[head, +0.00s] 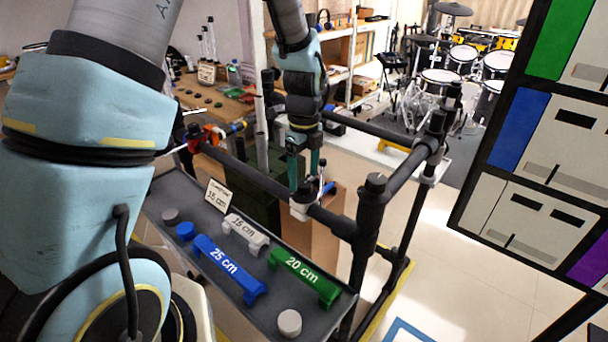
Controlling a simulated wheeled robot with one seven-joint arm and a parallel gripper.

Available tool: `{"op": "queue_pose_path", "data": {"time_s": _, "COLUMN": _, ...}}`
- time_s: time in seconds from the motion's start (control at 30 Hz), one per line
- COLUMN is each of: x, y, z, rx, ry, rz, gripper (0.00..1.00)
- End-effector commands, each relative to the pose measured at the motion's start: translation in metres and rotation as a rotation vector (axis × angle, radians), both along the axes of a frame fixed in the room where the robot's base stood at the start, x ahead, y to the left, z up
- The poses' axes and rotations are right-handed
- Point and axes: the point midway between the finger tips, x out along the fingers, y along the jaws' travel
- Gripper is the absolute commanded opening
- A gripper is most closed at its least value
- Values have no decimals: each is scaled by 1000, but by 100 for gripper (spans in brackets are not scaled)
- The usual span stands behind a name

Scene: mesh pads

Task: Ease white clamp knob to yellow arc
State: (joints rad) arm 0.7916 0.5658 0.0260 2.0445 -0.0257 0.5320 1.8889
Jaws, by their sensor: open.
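A small white clamp (301,209) sits on the black front rail, below my gripper. A thin upright piece with a white and red top (322,171) stands just right of the fingers; I cannot tell whether it is the clamp's knob. My gripper (304,176) points down over the clamp with its two teal fingers apart. The fingertips are close to the clamp, and whether they touch it or straddle a knob is unclear. No yellow arc can be made out at the clamp; it may be hidden or too small.
Black rails and posts (372,215) frame the spot. A grey tray (172,190) in front holds a blue 25 cm bar (228,268), a green 20 cm bar (304,277) and a grey 15 cm bar (245,233). A red-orange clamp (207,137) is further left along the rail.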

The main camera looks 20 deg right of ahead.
Motion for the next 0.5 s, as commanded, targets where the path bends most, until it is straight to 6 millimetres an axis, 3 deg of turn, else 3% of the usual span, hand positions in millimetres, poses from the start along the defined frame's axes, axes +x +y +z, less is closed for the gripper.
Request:
{"op": "queue_pose_path", "data": {"time_s": 0.2, "x": 0, "y": 0, "z": -17, "rx": 1, "ry": 0, "rz": 1, "gripper": 81}}
{"op": "queue_pose_path", "data": {"time_s": 0.5, "x": 0, "y": 0, "z": -19, "rx": 0, "ry": -1, "rz": 1, "gripper": 81}}
